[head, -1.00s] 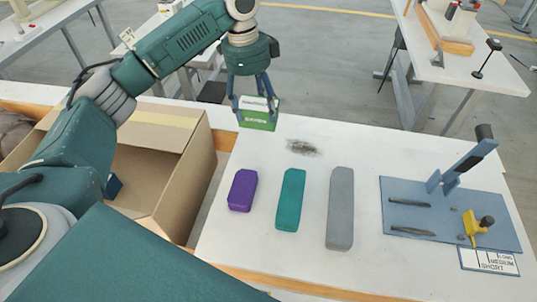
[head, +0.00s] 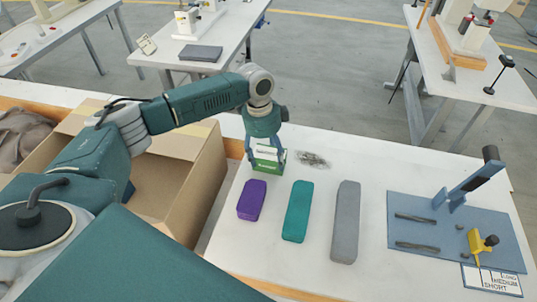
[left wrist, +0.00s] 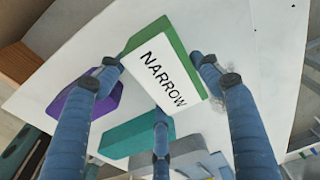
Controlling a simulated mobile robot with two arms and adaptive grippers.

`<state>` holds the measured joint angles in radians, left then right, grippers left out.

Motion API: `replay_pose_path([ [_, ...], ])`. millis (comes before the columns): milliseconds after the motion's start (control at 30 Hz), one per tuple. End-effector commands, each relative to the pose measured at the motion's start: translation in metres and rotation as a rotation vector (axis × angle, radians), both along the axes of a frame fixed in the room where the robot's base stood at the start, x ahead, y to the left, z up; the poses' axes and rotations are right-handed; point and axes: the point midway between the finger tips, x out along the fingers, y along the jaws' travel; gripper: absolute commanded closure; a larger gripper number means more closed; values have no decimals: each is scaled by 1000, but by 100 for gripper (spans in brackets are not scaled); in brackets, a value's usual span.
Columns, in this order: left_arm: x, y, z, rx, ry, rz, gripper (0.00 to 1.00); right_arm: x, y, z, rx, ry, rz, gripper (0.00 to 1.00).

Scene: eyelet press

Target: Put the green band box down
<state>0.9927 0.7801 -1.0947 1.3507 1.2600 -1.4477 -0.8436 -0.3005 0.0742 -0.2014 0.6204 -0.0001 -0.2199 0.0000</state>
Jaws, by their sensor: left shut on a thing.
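The green band box (head: 268,164) is white on top with a green side, and sits between the fingers of my left gripper (head: 266,154) near the table's far left edge. The gripper points down and is shut on it. The box is at or just above the tabletop; I cannot tell if it touches. In the left wrist view, the green band box (left wrist: 158,72) shows its white face reading "NARROW", with the fingers of my left gripper (left wrist: 155,80) around it. My right gripper is not in view.
Purple (head: 252,200), teal (head: 297,211) and grey (head: 345,222) blocks stand in a row on the white table (head: 220,245). A dark smudge (head: 313,160) lies right of the box. A blue press board (head: 440,215) is at right. An open cardboard box (head: 205,175) stands left.

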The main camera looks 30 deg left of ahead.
Motion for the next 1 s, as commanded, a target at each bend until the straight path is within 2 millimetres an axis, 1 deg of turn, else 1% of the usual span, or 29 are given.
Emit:
replay_pose_path([
  [233,0,-1,-2,-1,0,0,65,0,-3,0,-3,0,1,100],
  [267,0,-1,-3,-1,0,-1,33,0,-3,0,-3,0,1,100],
  [333,0,0,-2,-1,0,-1,19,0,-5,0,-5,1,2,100],
  [367,0,0,-2,-1,0,-1,16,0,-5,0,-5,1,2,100],
  [633,0,0,-2,-1,0,0,16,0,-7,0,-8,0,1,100],
  [767,1,1,5,-1,-2,1,16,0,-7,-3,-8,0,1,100],
  [867,1,2,20,-3,-6,1,16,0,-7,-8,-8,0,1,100],
  [1000,0,6,49,-1,-5,0,16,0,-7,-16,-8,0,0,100],
])
